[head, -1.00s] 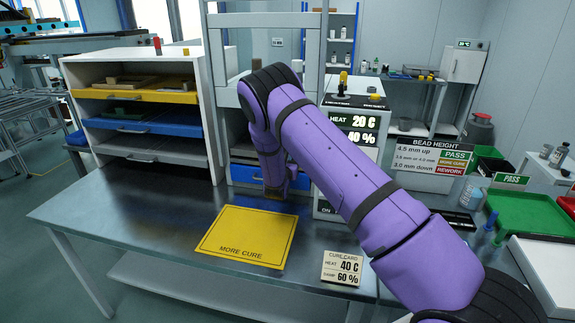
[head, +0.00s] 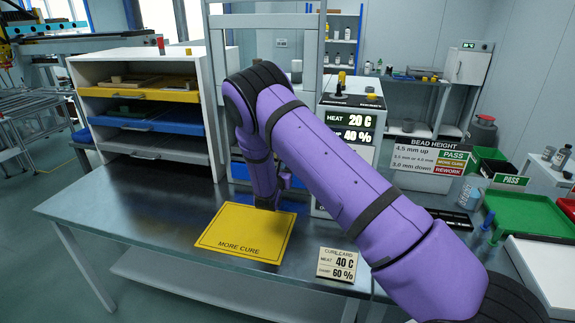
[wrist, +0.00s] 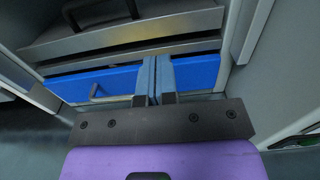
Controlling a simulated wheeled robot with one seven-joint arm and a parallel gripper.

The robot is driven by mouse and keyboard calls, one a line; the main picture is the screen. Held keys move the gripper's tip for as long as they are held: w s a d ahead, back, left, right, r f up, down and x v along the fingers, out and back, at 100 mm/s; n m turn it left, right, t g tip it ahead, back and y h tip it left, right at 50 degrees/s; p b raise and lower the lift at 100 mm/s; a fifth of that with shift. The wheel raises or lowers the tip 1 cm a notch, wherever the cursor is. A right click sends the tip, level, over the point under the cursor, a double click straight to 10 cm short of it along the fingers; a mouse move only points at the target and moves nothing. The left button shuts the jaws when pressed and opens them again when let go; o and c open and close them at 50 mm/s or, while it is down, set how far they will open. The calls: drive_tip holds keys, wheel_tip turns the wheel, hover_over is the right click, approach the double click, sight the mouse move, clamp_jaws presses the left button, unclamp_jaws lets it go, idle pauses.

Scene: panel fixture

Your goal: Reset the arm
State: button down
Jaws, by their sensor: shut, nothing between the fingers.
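My purple arm reaches in from the lower right in the head view. My gripper (head: 270,203) points down over the back of the yellow MORE CURE mat (head: 245,235); its fingertips are hard to make out there. In the wrist view my gripper (wrist: 153,100) is shut with its two grey-blue fingers together and nothing between them. Beyond the fingers is a cabinet with a blue drawer (wrist: 105,82) and a grey drawer (wrist: 120,38) above it. I cannot tell the exact gap between the fingers and the drawer.
The white shelf unit (head: 150,62) with yellow, blue and grey trays stands at the left. The control box (head: 347,125) reads 20 C and 40 %. A cure card (head: 337,265) stands near the table's front edge. A green tray (head: 522,213) lies at the right. The table's left part is clear.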

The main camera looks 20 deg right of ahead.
drive_tip(key=v, duration=0.7)
drive_tip(key=s+d+r+m+g+h, duration=0.2)
drive_tip(key=s+d+r+m+g, duration=0.4)
drive_tip(key=r, duration=0.4)
drive_tip(key=s+d+r+m+g+h, duration=0.1)
drive_tip(key=s+d+r+m+g, duration=0.35)
drive_tip(key=r+m, duration=0.35)
drive_tip(key=s+d+r+m+g+y, duration=0.1)
drive_tip(key=s+r+m+y, duration=0.15)
drive_tip(key=s+r, duration=0.35)
drive_tip(key=s+r+m+g+y, duration=0.2)
drive_tip(key=s+r+m, duration=0.2)
drive_tip(key=s, duration=0.5)
drive_tip(key=s+a+r+m+t+y, duration=0.2)
drive_tip(key=s+a+r+m+y, duration=0.1)
drive_tip(key=s, duration=0.7)
drive_tip(key=s+a+r+m+t+y, duration=0.2)
drive_tip(key=s+a+m+y, duration=0.3)
drive_tip(key=s, duration=0.6)
drive_tip(key=shift+s+a+r+y, duration=0.2)
drive_tip(key=shift+a+r+y, duration=0.35)
drive_tip(key=shift+a+r, duration=0.2)
